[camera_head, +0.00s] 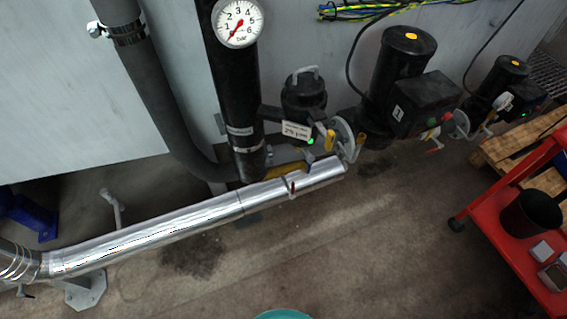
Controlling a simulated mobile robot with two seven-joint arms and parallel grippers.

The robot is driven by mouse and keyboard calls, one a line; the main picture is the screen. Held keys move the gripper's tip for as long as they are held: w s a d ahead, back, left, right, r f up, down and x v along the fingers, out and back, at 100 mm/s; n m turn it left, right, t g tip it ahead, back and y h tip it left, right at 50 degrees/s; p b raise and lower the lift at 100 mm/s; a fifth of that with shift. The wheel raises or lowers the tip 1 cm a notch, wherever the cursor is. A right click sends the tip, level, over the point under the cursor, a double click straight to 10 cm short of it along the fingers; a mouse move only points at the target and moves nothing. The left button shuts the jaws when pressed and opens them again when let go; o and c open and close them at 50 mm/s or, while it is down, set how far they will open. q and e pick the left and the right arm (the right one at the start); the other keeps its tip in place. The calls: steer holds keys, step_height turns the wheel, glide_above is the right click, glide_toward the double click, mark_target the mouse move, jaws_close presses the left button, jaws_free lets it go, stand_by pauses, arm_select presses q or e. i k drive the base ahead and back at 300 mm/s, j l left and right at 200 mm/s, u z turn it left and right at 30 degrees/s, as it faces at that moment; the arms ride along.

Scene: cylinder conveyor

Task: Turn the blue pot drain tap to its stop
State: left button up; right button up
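A small blue lever (308,162) shows below a black pot (304,98) with a grey handle on top, just above the silver-clad pipe. I take it to be the pot drain tap. It is small and partly crowded by nearby fittings, so I cannot tell its exact angle or whether it is at its stop. A white label (296,130) hangs in front of the pot. Neither of my grippers is in view.
A silver-clad pipe (185,223) crosses in front of the pot. A black pump (401,55) and valve wheel (344,138) stand to its right. A red trolley (503,215) is at the far right. A teal rim (283,314) shows at the bottom. The middle floor is clear.

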mark_target(310, 158)
steer(key=i+l+u, duration=0.1)
steer(key=l+u, duration=0.15)
steer(key=u, duration=0.15)
steer(key=l+u, duration=0.25)
steer(key=u, duration=0.2)
steer(key=l+u, duration=0.6)
steer(key=u, duration=0.2)
